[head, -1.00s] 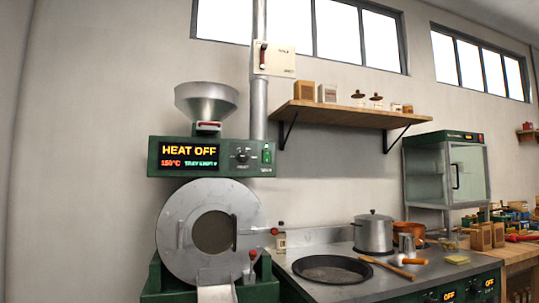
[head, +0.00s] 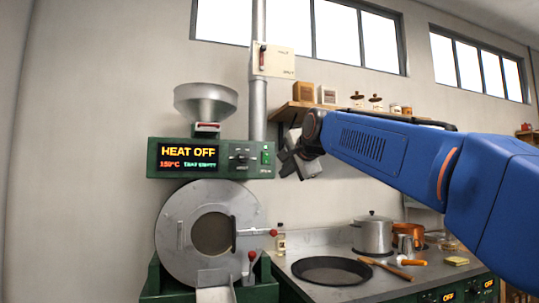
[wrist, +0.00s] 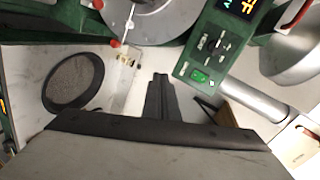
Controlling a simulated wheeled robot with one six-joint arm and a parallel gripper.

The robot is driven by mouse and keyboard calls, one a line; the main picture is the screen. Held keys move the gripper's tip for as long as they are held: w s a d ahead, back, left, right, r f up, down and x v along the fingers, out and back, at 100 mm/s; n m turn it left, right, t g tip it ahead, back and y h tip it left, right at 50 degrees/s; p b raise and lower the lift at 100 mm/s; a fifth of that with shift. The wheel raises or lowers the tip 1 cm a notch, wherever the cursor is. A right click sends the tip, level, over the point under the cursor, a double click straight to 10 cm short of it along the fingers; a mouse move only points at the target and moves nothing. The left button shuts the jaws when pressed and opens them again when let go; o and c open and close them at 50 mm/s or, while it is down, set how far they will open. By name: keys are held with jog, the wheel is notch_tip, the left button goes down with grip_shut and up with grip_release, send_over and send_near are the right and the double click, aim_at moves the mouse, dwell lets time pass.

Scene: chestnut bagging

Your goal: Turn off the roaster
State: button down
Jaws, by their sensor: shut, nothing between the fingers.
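The roaster (head: 176,222) stands at the left, with a round grey drum door. Its green control panel (head: 228,172) reads "HEAT OFF" and 150°C, and carries a dark knob (head: 240,157). A lit green switch (head: 266,154) sits at the panel's right end; it also shows in the wrist view (wrist: 198,75). My gripper (head: 287,163) is just right of the panel in the head view. In the wrist view its dark fingers (wrist: 160,80) are together and empty, with the switch beside them to the right. I see no clear contact with the switch.
A metal pipe (head: 258,105) rises behind the panel, with a lever box (head: 273,62) on it. A shelf (head: 290,110) lies behind my arm. Below are a dark round pan (head: 332,270), a pot (head: 372,235) and a small bottle (head: 281,240).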

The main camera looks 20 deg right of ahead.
jog(key=w+r+m+t, duration=0.1)
jog(key=w+r+m, duration=0.2)
jog(key=r, duration=0.6)
jog(key=shift+w+d+t, duration=0.4)
jog(key=shift+w, duration=0.45)
jog(key=shift+w, duration=0.1)
send_near(266, 155)
jog(key=w, duration=0.1)
jog(key=w+f, duration=0.1)
jog(key=w, duration=0.2)
jog(key=shift+w+d+f, duration=0.1)
jog(key=shift+f, duration=0.25)
jog(key=shift+w+r, duration=0.2)
jog(key=shift+w, duration=0.7)
